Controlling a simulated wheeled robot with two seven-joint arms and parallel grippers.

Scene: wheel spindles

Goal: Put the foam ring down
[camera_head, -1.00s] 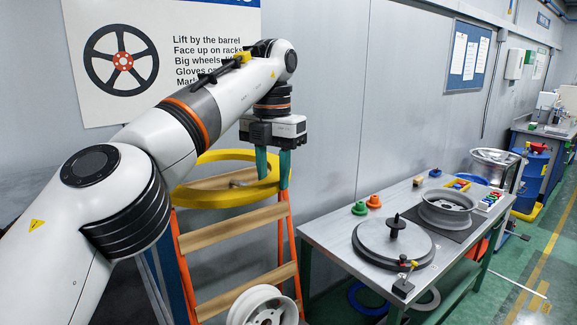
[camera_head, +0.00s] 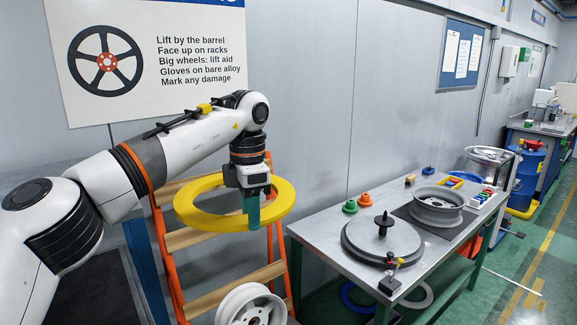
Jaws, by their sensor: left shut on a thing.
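The foam ring (camera_head: 190,209) is a large yellow ring in the left half of the head view. My left gripper (camera_head: 262,215), with green fingers, is shut on the ring's right side. It holds the ring roughly flat in front of an orange rack with wooden bars (camera_head: 190,238). The ring is clear of the workbench (camera_head: 320,232). My right gripper is not in view.
The workbench holds a dark round turntable with a spindle (camera_head: 382,240), a silver wheel (camera_head: 437,203), and green and orange knobs. A white wheel (camera_head: 250,308) sits low on the rack. Blue and white rings (camera_head: 357,298) lie under the bench.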

